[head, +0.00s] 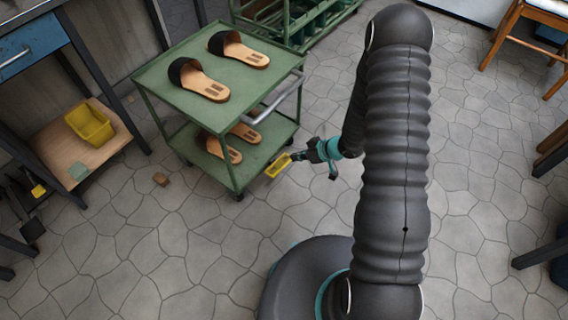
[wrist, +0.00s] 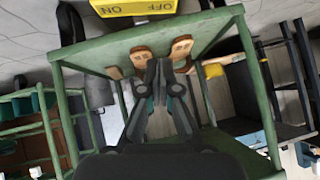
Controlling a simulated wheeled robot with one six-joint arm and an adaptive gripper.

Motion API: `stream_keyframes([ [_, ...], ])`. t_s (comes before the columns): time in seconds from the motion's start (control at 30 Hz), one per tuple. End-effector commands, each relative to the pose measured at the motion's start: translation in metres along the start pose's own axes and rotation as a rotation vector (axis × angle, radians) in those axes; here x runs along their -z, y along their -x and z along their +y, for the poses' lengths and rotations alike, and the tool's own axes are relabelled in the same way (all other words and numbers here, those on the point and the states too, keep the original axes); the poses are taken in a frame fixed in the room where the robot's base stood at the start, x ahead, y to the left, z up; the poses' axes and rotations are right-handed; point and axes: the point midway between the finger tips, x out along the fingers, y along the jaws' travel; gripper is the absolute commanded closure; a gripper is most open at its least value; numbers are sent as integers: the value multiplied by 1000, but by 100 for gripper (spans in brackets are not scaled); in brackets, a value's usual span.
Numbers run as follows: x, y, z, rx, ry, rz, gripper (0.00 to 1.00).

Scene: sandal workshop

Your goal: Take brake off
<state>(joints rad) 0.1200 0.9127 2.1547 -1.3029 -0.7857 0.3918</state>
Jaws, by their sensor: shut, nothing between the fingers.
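A green two-shelf cart (head: 150,78) stands left of my arm, with a pair of sandals on its top shelf and another pair on its lower shelf (head: 262,150). A yellow brake plate (head: 278,165) sits low at the cart's right side. In the wrist view the plate (wrist: 132,8) is at the top edge, partly cut off, with the words OFF and ON upside down. My gripper (head: 296,156) is beside the plate, low near the lower shelf. In the wrist view its fingers (wrist: 158,70) are together and empty. I cannot tell whether they touch the plate.
A metal push handle (head: 276,100) juts from the cart's right side. A small brown block (head: 160,180) lies on the stone floor. A bench with a yellow bin (head: 90,124) stands at left, a green rack (head: 300,30) behind. Floor in front of the cart is mostly clear.

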Motion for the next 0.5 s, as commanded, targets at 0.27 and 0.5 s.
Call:
stream_keyframes([
  [0.27,-2,-42,0,2,1,-2,100],
  [0.5,-2,-86,-1,2,2,-3,100],
])
